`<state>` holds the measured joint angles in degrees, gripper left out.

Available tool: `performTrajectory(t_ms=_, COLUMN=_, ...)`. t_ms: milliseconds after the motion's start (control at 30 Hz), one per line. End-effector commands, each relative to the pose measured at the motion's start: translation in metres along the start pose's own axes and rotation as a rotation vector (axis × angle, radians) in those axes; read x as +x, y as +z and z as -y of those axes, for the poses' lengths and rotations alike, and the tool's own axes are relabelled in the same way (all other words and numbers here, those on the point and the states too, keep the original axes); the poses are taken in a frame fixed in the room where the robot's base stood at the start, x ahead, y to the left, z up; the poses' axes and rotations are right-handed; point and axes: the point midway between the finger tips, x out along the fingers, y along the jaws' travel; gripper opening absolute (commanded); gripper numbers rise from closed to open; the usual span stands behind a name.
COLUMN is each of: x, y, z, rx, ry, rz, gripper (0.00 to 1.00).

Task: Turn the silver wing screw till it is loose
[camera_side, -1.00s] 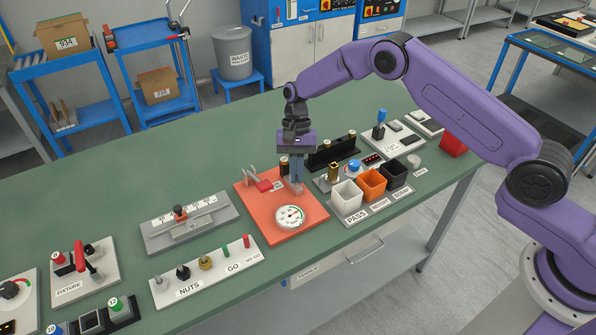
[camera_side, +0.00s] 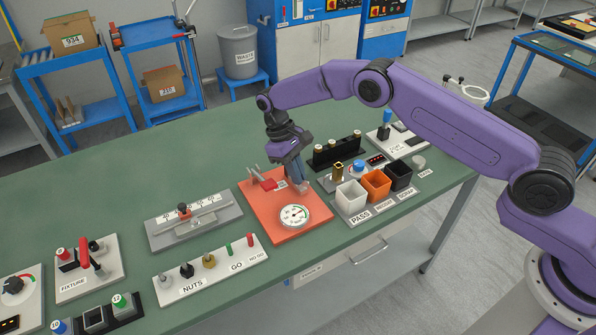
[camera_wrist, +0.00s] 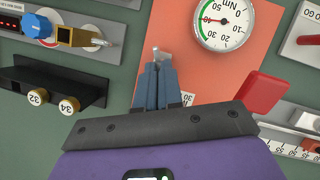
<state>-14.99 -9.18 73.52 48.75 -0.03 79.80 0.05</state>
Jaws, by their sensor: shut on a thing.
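The silver wing screw (camera_wrist: 156,51) shows as a small silver piece at my fingertips in the wrist view. It stands on the orange plate (camera_side: 262,222), between the red clamp handle (camera_wrist: 265,92) and the plate's edge. My gripper (camera_wrist: 158,66) is shut on it, its blue-grey fingers close together. In the side view my gripper (camera_side: 300,184) leans, with the wrist up and to the left of the fingertips, and the fingers hide most of the screw. A round Nm dial (camera_side: 294,216) lies on the same plate, in front of the gripper.
White, orange and black bins (camera_side: 376,183) stand just right of the plate. A black rack (camera_side: 338,152) with brass-topped pieces stands behind. A grey scale fixture (camera_side: 194,220) and a nuts board (camera_side: 211,259) lie to the left. Green bench is bare behind the scale fixture.

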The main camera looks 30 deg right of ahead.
Motion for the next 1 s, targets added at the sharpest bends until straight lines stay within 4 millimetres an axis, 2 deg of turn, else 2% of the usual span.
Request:
performTrajectory(t_ms=33, x=0.0074, y=0.0034, z=0.0053, rx=-0.046, ry=0.016, rz=0.023, gripper=0.0)
performTrajectory(t_ms=500, x=0.0077, y=0.004, z=0.0069, rx=-0.367, ry=0.146, rz=0.021, gripper=0.0)
performTrajectory(t_ms=1000, x=0.0078, y=0.0042, z=0.0065, rx=-0.47, ry=0.186, rz=0.019, gripper=0.0)
